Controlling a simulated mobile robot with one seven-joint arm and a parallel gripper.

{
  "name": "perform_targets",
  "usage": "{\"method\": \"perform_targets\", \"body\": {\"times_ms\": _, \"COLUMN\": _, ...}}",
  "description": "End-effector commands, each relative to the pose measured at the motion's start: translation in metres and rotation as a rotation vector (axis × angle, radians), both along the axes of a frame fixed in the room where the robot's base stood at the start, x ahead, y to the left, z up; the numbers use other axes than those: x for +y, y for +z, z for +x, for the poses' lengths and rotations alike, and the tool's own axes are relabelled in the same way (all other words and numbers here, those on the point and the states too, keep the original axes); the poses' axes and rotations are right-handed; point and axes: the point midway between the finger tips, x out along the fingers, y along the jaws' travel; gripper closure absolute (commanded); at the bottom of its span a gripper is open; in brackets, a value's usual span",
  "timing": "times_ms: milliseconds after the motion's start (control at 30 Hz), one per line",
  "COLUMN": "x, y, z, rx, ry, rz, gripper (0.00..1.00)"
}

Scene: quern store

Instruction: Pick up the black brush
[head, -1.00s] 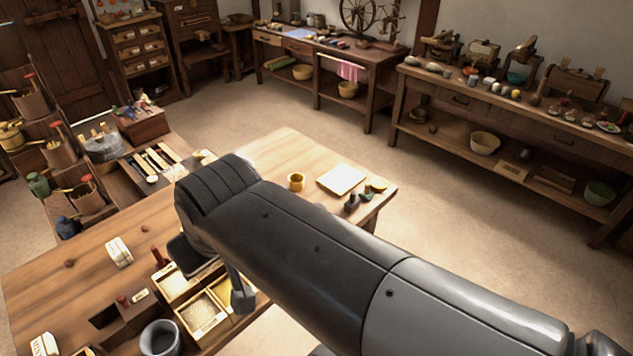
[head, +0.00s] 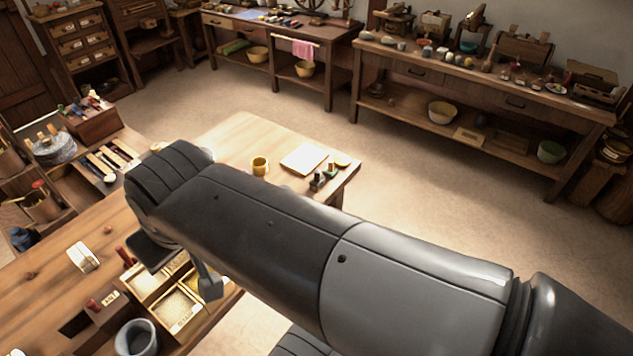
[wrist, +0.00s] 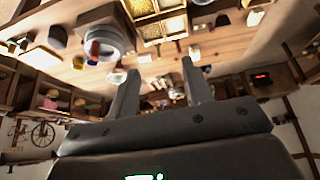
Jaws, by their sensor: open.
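I cannot make out a black brush for certain in either view. Small dark objects (head: 318,182) stand near the right end of the wooden table (head: 236,140), too small to name surely. My gripper (head: 180,268) is above the tray of compartments on the near part of this table, partly hidden by my arm. In the wrist view my gripper (wrist: 160,68) has its two fingers apart with nothing between them. My arm covers the middle of the table in the head view.
The tray (head: 167,318) has pale-filled compartments, with a grey pot (head: 136,340) beside it. A yellow mug (head: 260,166) and a pale board (head: 304,159) stand on the table's far part. Open floor (head: 420,195) separates it from a long bench (head: 480,85).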

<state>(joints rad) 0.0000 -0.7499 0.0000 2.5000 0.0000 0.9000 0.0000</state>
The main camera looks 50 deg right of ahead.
Motion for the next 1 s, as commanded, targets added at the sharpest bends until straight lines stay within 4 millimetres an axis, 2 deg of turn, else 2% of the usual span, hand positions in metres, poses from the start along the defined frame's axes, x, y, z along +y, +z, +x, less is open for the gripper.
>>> {"method": "perform_targets", "body": {"times_ms": 67, "x": 0.0, "y": 0.0, "z": 0.0, "rx": 0.0, "ry": 0.0, "rz": 0.0, "gripper": 0.49}}
{"method": "perform_targets", "body": {"times_ms": 333, "x": 0.0, "y": 0.0, "z": 0.0, "rx": 0.0, "ry": 0.0, "rz": 0.0, "gripper": 0.27}}
{"method": "perform_targets", "body": {"times_ms": 667, "x": -0.003, "y": 0.002, "z": 0.005, "rx": 0.007, "ry": -0.032, "rz": 0.017, "gripper": 0.25}}
{"method": "perform_targets", "body": {"times_ms": 833, "x": -0.022, "y": 0.007, "z": 0.033, "rx": 0.048, "ry": -0.228, "rz": 0.118, "gripper": 0.25}}
{"method": "perform_targets", "body": {"times_ms": 1000, "x": -0.06, "y": 0.009, "z": 0.074, "rx": 0.101, "ry": -0.541, "rz": 0.261, "gripper": 0.25}}
